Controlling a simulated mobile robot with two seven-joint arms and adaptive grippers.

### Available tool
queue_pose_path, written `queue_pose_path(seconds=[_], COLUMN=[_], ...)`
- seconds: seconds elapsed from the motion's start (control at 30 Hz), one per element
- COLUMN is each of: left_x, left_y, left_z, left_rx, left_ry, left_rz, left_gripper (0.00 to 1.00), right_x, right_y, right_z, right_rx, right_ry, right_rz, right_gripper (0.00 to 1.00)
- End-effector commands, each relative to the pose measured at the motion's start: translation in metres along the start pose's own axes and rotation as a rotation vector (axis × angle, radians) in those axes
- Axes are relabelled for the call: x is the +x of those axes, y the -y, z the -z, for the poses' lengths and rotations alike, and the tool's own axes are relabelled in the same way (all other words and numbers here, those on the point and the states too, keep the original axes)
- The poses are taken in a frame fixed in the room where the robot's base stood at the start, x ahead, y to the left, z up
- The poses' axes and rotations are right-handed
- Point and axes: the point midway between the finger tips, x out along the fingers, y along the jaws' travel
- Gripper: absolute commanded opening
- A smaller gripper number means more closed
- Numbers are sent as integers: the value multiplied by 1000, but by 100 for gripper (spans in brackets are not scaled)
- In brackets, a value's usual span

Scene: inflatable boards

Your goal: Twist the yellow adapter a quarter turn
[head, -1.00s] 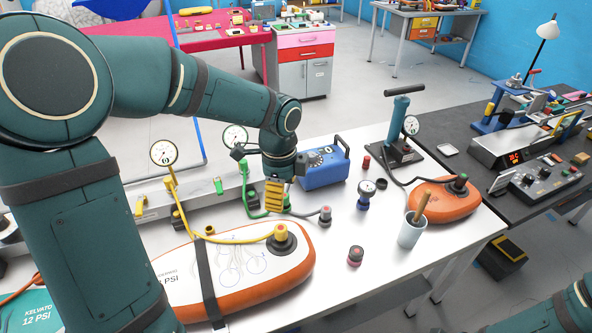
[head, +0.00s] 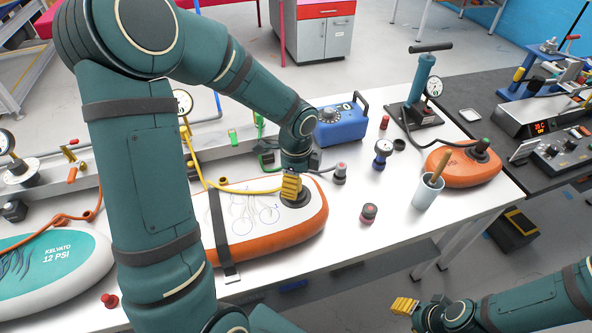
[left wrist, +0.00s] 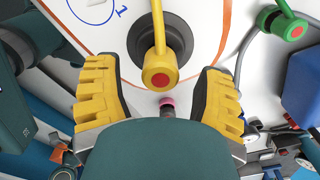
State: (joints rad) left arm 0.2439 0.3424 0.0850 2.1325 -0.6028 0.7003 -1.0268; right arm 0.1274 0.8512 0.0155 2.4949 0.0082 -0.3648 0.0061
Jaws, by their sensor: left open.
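The yellow adapter (left wrist: 160,72), with a red end cap, sits on the round black valve (left wrist: 150,38) of the white-and-orange board (head: 270,236). A yellow hose runs into it. In the head view my left gripper (head: 291,187) is over this valve and hides the adapter. In the left wrist view my left gripper (left wrist: 158,95) is open, with a ridged yellow finger on each side of the adapter and clear gaps to both. My right gripper (head: 404,305) is at the lower right of the head view, away from the board; its finger gap is not clear.
A black strap (head: 221,235) crosses the board. A grey-capped fitting (head: 340,172), a red-topped fitting (head: 368,213) and a grey cup (head: 427,191) stand to the right. A blue box (head: 341,124) is behind. A green-hosed adapter (left wrist: 294,30) shows in the wrist view.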

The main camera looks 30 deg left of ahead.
Motion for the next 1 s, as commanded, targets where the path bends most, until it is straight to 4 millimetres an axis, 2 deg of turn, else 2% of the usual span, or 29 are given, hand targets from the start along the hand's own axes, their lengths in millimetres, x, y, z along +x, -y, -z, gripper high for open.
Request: queue_pose_path(seconds=[0.13, 0.43, 0.63, 0.83, 0.87, 0.93, 1.0], left_x=[8, 8, 8, 8, 8, 8, 8], left_y=[0, 0, 0, 0, 0, 0, 0], left_z=[0, 0, 0, 0, 0, 0, 0], left_rx=[0, 0, 0, 0, 0, 1, 1], left_ry=[-1, 0, 0, -1, -1, -1, -1], left_rz=[0, 0, 0, 0, 0, 0, 0], left_gripper=[69, 71, 1, 0, 26, 2, 0], right_x=[2, 1, 2, 2, 2, 2, 2], right_y=[-1, 0, 0, -1, -1, -1, -1], right_z=[-1, -1, -1, -1, -1, 0, 0], right_rx=[-1, -1, 0, 0, 0, 0, 0], right_ry=[2, 2, 1, 1, 1, 1, 1], right_rz=[0, 0, 0, 0, 0, 0, 0], right_gripper=[47, 47, 47, 47, 47, 47, 47])
